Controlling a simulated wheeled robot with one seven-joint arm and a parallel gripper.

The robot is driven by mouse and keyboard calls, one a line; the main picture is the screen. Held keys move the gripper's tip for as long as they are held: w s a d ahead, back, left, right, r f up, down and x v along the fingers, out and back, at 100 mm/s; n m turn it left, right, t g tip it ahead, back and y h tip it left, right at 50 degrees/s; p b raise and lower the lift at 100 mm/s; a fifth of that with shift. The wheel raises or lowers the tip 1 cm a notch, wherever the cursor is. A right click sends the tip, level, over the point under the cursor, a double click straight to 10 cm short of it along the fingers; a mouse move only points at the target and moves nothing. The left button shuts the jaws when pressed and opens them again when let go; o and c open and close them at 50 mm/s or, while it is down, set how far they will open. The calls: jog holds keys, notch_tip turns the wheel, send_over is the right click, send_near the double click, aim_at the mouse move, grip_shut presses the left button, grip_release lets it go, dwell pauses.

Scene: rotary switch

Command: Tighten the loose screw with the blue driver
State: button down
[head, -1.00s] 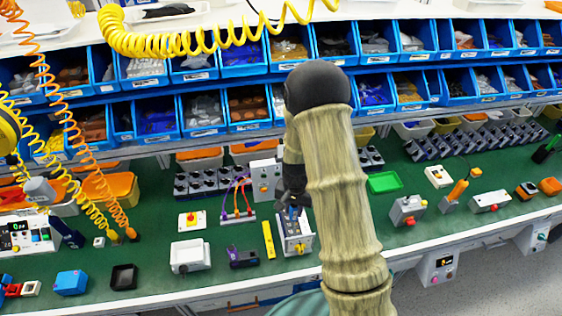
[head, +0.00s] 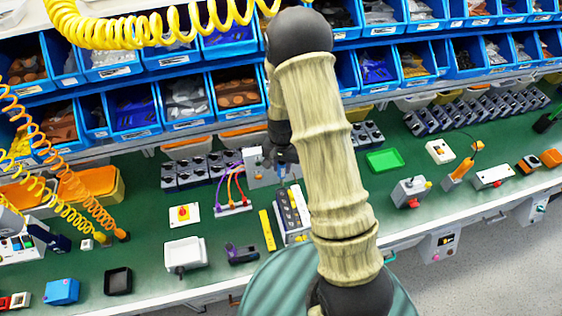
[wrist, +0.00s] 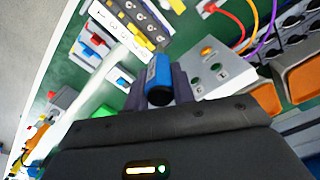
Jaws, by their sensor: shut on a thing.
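My gripper (head: 281,158) is shut on the blue driver (wrist: 157,82), held between its dark fingers in the wrist view. The driver's blue handle points toward the wrist camera, and its tip is hidden. In the head view a bit of blue shows just below my gripper. The block with a row of round screw heads and number labels (head: 292,214) lies on the green bench below my gripper. It also shows at the top left of the wrist view (wrist: 117,27), apart from the driver in the picture. I cannot tell which screw is loose.
A yellow bar (head: 267,230) lies left of the block. A grey control box (wrist: 207,74) with buttons stands close to my gripper. A socket strip with coloured cables (head: 233,208) is to the left. Blue bins (head: 184,100) line the back. Green bench shows between items.

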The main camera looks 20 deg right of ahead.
aim_at(282, 175)
jog(key=shift+f+b, duration=2.05)
jog(key=shift+f, duration=0.6)
jog(key=n, duration=0.4)
jog(key=shift+b, duration=0.3)
jog(key=n, duration=0.4)
